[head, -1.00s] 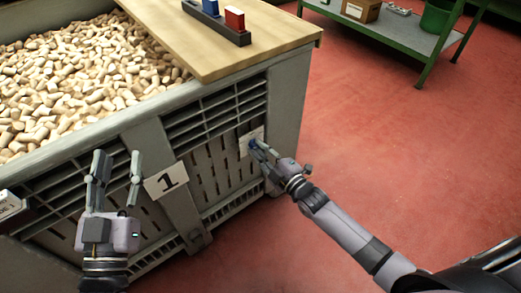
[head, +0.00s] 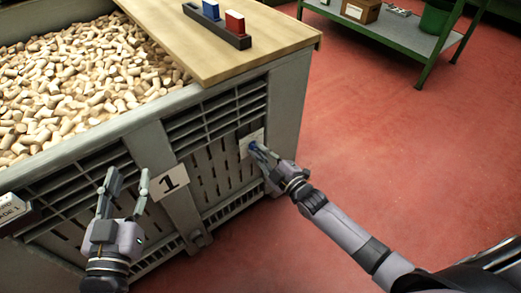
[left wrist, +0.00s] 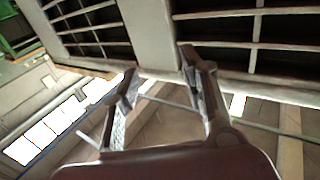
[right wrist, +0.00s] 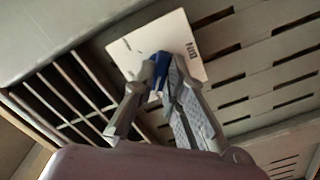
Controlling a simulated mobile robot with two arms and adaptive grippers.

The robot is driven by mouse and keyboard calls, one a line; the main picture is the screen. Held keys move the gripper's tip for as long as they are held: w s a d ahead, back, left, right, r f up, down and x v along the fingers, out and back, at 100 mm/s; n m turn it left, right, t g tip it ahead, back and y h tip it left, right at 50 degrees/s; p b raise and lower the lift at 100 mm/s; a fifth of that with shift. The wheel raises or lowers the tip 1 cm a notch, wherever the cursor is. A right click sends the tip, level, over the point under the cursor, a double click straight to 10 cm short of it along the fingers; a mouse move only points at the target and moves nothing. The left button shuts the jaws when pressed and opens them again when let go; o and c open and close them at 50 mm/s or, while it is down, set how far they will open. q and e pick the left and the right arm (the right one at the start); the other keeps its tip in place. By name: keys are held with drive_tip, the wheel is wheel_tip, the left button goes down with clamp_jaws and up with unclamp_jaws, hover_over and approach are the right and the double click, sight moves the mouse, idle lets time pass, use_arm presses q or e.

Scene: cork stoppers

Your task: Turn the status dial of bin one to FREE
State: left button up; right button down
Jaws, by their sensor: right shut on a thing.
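Bin one is the large grey slatted crate (head: 284,110) full of cork stoppers, with a white card (head: 169,182) marked 1 on its front. The status dial is a blue knob (right wrist: 160,66) on a white plate (right wrist: 184,36) at the right of that front. The plate's lettering is mostly hidden or too small to read. My right gripper (head: 257,148) is shut on the blue knob, and its fingers (right wrist: 156,80) hide part of it. My left gripper (head: 128,184) is open and empty in front of the crate, left of the card.
A wooden board (head: 215,50) lies across the crate's top, carrying a dark holder with a blue block (head: 211,9) and a red block (head: 235,22). A green-framed shelf (head: 390,30) stands at the back right. The red floor (head: 430,160) is clear.

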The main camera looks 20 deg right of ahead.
drive_tip(key=m+p, duration=0.1)
drive_tip(key=m, duration=0.2)
drive_tip(key=shift+r+m+p, duration=0.1)
drive_tip(key=shift+m+p, duration=0.2)
drive_tip(key=shift+p, duration=0.1)
drive_tip(key=m+p, duration=0.1)
drive_tip(key=m, duration=0.3)
use_arm(q)
drive_tip(key=s+a+f+g+y, duration=0.1)
drive_tip(key=s+a+f+g, duration=0.1)
drive_tip(key=s+f+g, duration=0.2)
drive_tip(key=s+a+f+g+y, duration=0.2)
drive_tip(key=s+f+g, duration=0.3)
drive_tip(key=f, duration=0.5)
drive_tip(key=shift+a+f+n+g+p, duration=0.15)
drive_tip(key=shift+a+n+g+p, duration=0.15)
drive_tip(key=shift+g+p, duration=0.1)
use_arm(e)
drive_tip(key=shift+m, duration=1.3)
drive_tip(key=c, duration=1.6)
unclamp_jaws()
drive_tip(key=shift+c, duration=0.2)
